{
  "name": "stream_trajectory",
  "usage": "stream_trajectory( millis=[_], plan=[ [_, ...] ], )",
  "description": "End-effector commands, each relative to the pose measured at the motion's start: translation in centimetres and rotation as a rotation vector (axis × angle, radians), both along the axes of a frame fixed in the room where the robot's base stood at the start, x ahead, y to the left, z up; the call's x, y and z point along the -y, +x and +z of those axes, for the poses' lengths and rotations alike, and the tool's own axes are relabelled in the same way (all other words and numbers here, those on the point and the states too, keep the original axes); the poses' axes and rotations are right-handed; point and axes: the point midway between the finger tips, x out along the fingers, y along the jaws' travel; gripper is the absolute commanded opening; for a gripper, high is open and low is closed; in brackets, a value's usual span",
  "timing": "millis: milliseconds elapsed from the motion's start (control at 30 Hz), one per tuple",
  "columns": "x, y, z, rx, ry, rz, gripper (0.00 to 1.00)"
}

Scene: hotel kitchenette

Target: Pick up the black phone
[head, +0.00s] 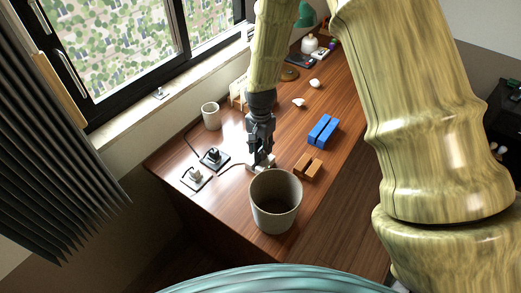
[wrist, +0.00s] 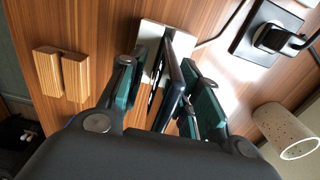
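The black phone (wrist: 174,80) shows in the wrist view as a thin dark slab, seen nearly edge-on. It stands on edge at a small white stand (wrist: 150,34) on the wooden desk. My gripper (wrist: 163,85) is open, with one green-padded finger on each side of the phone. A gap shows between the left finger and the phone; the right finger is closer, and I cannot tell whether it touches. In the head view my gripper (head: 261,155) is low over the white stand (head: 256,168), and the phone cannot be made out clearly there.
A large grey cup (head: 275,205) stands close in front of my gripper. Wooden blocks (head: 308,166) and blue blocks (head: 323,131) lie to the right. A dark flat item (head: 298,60) lies far back.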

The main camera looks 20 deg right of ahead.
Motion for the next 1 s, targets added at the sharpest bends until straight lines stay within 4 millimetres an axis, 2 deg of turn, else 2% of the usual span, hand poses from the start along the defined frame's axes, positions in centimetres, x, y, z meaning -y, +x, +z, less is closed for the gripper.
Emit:
stream_trajectory(
  millis=[133,300,333,767,1000],
  plan=[
    [0.0,0.0,0.0,0.0,0.0,0.0,0.33],
    [0.0,0.0,0.0,0.0,0.0,0.0,0.02],
    [0.0,0.0,0.0,0.0,0.0,0.0,0.0],
    [0.0,0.1,0.3,0.001,0.0,0.0,0.0],
    [0.0,0.1,2.5,0.004,0.0,0.0,0.0]
  ],
)
